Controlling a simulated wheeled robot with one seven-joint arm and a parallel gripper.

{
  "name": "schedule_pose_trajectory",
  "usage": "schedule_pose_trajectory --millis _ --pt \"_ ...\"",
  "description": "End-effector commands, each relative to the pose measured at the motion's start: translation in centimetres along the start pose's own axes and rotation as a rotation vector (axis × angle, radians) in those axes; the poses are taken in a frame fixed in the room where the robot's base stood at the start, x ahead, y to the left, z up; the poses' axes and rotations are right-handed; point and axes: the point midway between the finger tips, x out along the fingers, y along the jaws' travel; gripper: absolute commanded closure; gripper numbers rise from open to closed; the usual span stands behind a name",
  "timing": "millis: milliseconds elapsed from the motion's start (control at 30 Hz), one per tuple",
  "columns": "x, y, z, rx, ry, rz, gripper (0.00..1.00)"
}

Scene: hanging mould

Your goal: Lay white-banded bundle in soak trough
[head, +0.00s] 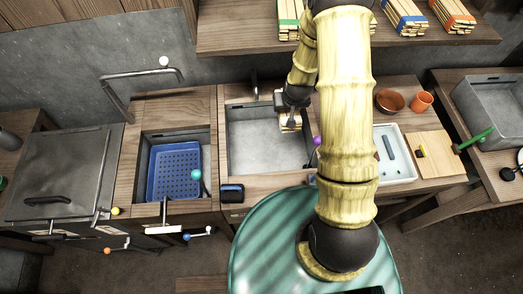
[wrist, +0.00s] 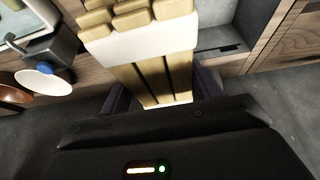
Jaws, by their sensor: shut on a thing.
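The white-banded bundle (wrist: 165,75) is several pale wooden sticks wrapped by a wide white band (wrist: 140,42). My gripper (wrist: 160,92) is shut on it, with a dark finger at each side. In the head view my gripper (head: 291,106) points down and the bundle (head: 290,122) shows below it, over the right part of the grey rectangular trough (head: 255,164) in the middle of the bench. The trough's visible floor looks empty. I cannot tell how high the bundle is above it. My arm hides part of the bench to the right.
A blue perforated basket (head: 174,172) sits in the left basin, beside a lidded metal box (head: 62,170). A white tray (head: 401,165), a cutting board (head: 429,153), a brown bowl (head: 389,101) and an orange cup (head: 422,101) stand right. More bundles (head: 404,18) lie on the shelf above.

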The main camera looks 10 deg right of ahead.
Motion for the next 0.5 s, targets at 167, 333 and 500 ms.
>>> schedule_pose_trajectory --millis 167,333,500 --pt "2.3 -1.1 1.2 -0.099 0.003 -0.043 0.63" --pt "4.3 -2.7 2.5 -0.259 0.003 -0.109 0.63" --pt "5.8 -4.2 3.6 -0.429 0.003 -0.179 0.63"
